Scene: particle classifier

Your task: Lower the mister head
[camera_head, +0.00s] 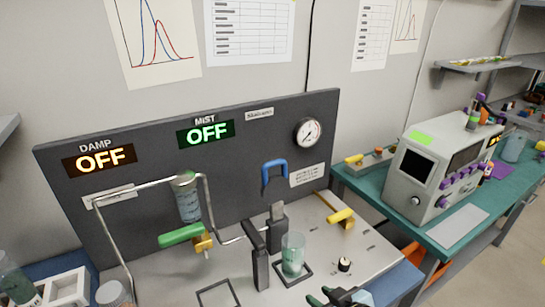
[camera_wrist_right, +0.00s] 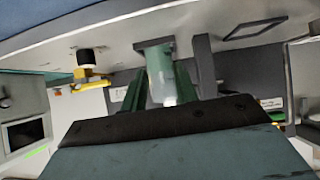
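What looks like the mister stand has a blue loop handle (camera_head: 274,172) up against the dark panel, above a grey-and-black block (camera_head: 277,215) and dark uprights (camera_head: 260,268). Which part is the mister head is hard to tell. A clear cup with pale green contents (camera_head: 293,256) stands upright in a square frame beside the uprights. My right gripper (camera_head: 340,298) is at the bottom edge, in front of the cup, partly cut off. In the right wrist view its fingers are apart, with the cup (camera_wrist_right: 161,78) seen beyond them. My left gripper is not in view.
The panel shows DAMP OFF (camera_head: 99,161) and MIST OFF (camera_head: 206,133), with a gauge (camera_head: 308,132). A green-handled valve (camera_head: 181,235) and bent pipe are left. A white instrument (camera_head: 440,170) stands on the teal bench.

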